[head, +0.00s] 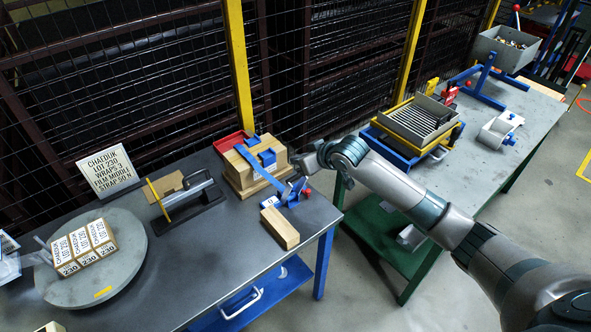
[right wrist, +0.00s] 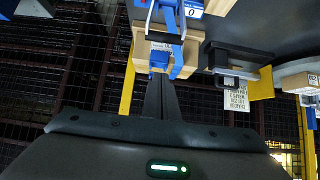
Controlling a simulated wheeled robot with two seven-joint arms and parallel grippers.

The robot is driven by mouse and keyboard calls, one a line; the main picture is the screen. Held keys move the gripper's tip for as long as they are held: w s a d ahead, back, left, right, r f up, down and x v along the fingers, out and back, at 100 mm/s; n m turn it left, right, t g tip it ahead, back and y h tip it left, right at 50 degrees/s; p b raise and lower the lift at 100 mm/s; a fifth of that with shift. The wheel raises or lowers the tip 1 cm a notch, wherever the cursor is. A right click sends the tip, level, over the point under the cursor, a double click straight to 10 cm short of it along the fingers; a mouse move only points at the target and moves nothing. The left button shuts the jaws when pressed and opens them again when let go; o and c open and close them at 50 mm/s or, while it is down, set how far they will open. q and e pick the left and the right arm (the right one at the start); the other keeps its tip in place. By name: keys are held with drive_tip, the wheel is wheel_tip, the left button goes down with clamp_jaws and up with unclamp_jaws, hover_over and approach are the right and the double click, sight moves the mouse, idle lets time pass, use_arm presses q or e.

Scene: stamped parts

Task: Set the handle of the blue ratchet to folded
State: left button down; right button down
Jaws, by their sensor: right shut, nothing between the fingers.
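The blue ratchet (head: 294,193) sits on the dark table near its right end, in front of a strapped wooden block (head: 243,176). A blue strap (head: 258,168) runs over the block towards it. In the right wrist view the blue ratchet (right wrist: 170,14) is at the top edge, partly cut off, with thin metal bars beside it. I cannot tell the angle of its handle. My left gripper is out of view.
A loose wooden bar (head: 280,228) lies in front of the ratchet. A red tray (head: 234,141) is behind the block. A black tool with a yellow bar (head: 187,200) and a round turntable (head: 130,265) with cartons stand left. Wire fencing closes off the back.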

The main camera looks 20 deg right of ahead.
sight(296, 177)
drive_tip(key=f+p, duration=0.1)
drive_tip(key=f, duration=0.1)
drive_tip(key=w+f+p, duration=0.1)
drive_tip(key=f, duration=0.1)
drive_tip(key=f+p, duration=0.1)
drive_tip(key=p, duration=0.1)
drive_tip(key=shift+w+a+f, duration=0.3)
drive_tip(key=shift+w+f, duration=0.05)
drive_tip(key=shift+f, duration=0.05)
drive_tip(key=shift+s+f, duration=0.1)
drive_tip(key=shift+s, duration=0.05)
drive_tip(key=shift+f, duration=0.15)
drive_tip(key=shift+d, duration=0.1)
